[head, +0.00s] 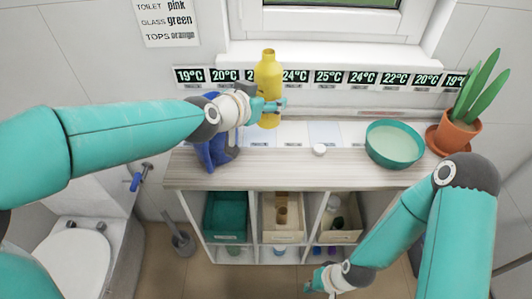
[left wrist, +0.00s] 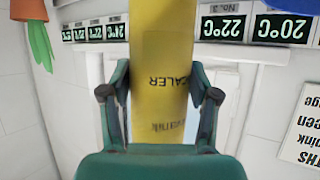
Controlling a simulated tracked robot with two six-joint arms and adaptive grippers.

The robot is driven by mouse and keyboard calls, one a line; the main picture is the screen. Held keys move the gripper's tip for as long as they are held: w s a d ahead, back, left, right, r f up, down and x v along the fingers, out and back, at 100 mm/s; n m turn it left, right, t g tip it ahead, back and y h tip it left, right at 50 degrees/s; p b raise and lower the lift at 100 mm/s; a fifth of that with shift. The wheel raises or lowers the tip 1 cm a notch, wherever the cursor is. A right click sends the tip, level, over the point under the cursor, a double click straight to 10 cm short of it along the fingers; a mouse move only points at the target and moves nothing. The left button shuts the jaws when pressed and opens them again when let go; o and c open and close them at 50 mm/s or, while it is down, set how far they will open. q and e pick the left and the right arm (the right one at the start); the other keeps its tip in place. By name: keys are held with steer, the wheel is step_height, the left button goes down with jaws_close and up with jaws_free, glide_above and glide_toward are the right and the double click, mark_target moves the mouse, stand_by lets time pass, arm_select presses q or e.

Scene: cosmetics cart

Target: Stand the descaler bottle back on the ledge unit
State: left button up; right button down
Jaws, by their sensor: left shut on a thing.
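The descaler bottle (head: 268,70) is yellow and upright over the back part of the ledge unit (head: 280,178). My left gripper (head: 272,105) is shut around its middle. In the left wrist view the bottle (left wrist: 160,75) stands between the two fingers, with part of its dark lettering showing upside down. I cannot tell whether its base touches the ledge top. My right gripper (head: 318,281) is low, in front of the unit's right-hand shelf, apart from the bottle. Its fingers are too small to tell whether they are open.
A blue object (head: 215,152) stands on the ledge's left end, partly behind my left wrist. A small white round thing (head: 319,149), a teal bowl (head: 394,143) and a potted plant (head: 456,130) are to the right. Temperature labels (head: 329,77) line the wall behind.

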arm_select(q)
steer(key=f, duration=0.5)
steer(key=f+p, duration=0.1)
steer(key=f, duration=0.4)
steer(key=d+f, duration=0.1)
steer(key=f, duration=0.5)
steer(key=shift+w+d+p, duration=0.1)
steer(key=shift+w+p, duration=0.05)
steer(key=shift+p, duration=0.25)
steer(key=o, duration=1.1)
steer(key=shift+f, duration=0.15)
steer(key=shift+c, duration=0.2)
steer(key=o, duration=0.5)
steer(key=shift+c, duration=0.2)
